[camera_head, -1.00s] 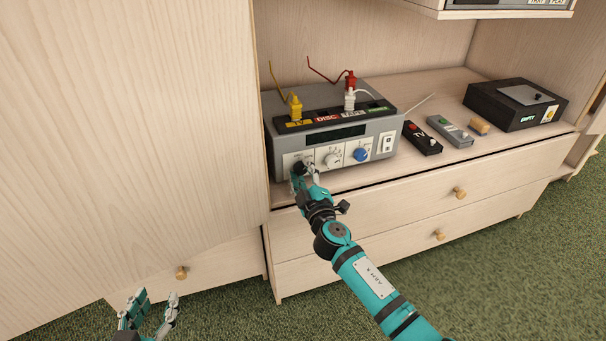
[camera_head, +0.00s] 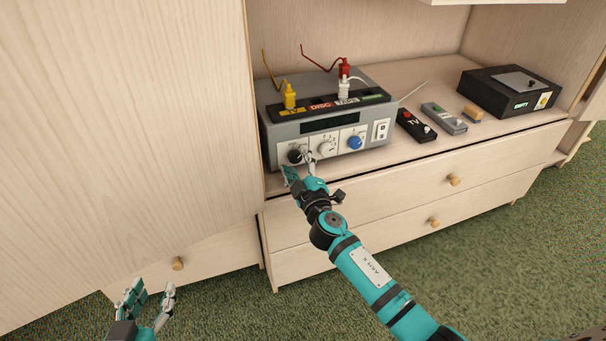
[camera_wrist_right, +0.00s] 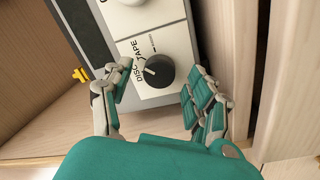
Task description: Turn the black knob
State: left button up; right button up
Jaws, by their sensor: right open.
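The black knob (camera_head: 295,156) is the leftmost knob on the front of a grey box (camera_head: 270,133). In the right wrist view the black knob (camera_wrist_right: 160,71) sits on a white panel lettered DISC and TAPE, and its white pointer line faces the lettered side. My right gripper (camera_head: 299,170) is open just in front of the knob. In the wrist view its fingers (camera_wrist_right: 155,90) stand apart on either side of the knob, with visible gaps and nothing held. My left gripper (camera_head: 152,296) is open and empty, low at the left, away from the box.
A white knob (camera_head: 326,149), a blue knob (camera_head: 355,143) and a switch (camera_head: 381,130) sit right of the black knob. Yellow, red and white plugs stand on top. Two remotes and a black box (camera_head: 510,92) lie farther right. A tall cabinet panel (camera_head: 130,130) borders the left.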

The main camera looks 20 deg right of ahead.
jog(key=s, duration=1.1)
jog(key=shift+s+f, duration=0.2)
jog(key=shift+f, duration=0.05)
